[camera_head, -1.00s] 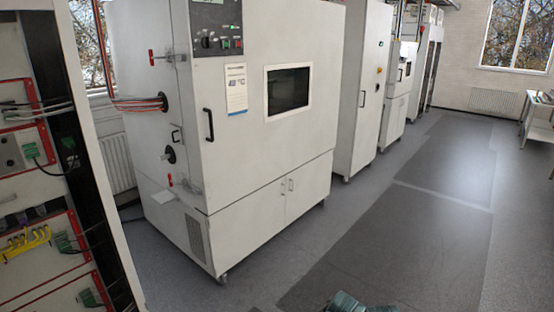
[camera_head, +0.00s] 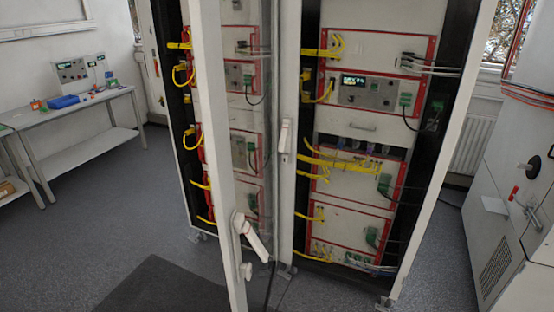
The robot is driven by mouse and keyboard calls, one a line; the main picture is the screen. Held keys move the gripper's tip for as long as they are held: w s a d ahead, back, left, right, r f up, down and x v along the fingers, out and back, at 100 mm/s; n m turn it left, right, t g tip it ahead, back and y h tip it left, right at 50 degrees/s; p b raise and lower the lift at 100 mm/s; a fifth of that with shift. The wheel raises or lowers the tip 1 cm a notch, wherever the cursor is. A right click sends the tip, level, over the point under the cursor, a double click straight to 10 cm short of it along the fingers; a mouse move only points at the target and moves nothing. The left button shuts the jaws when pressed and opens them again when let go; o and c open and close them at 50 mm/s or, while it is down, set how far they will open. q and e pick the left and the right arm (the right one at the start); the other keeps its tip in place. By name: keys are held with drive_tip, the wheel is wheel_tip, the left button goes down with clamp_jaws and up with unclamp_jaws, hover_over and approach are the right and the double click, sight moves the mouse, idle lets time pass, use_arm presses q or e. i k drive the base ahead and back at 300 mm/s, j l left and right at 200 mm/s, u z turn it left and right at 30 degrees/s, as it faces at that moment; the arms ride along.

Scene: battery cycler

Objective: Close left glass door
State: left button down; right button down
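A glass door with a white frame (camera_head: 212,130) stands open in front of the left bay of a tall equipment cabinet, swung out toward me. Its white lever handle (camera_head: 250,236) is low on the near upright of the frame and tilted. Part of the bay's interior shows through its pane. A second white handle (camera_head: 285,136) is on the upright between the two bays. The right bay (camera_head: 360,160) shows red-framed units and yellow cables; I cannot tell whether glass covers it. Neither of my grippers is in view.
A grey bench (camera_head: 75,118) with instruments and a blue box (camera_head: 63,102) stands at the left. A white test chamber (camera_head: 510,230) is close by on the right. The floor at left, with a dark mat (camera_head: 155,290), is clear.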

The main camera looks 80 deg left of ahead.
sight(205, 20)
drive_tip(key=u, duration=2.95)
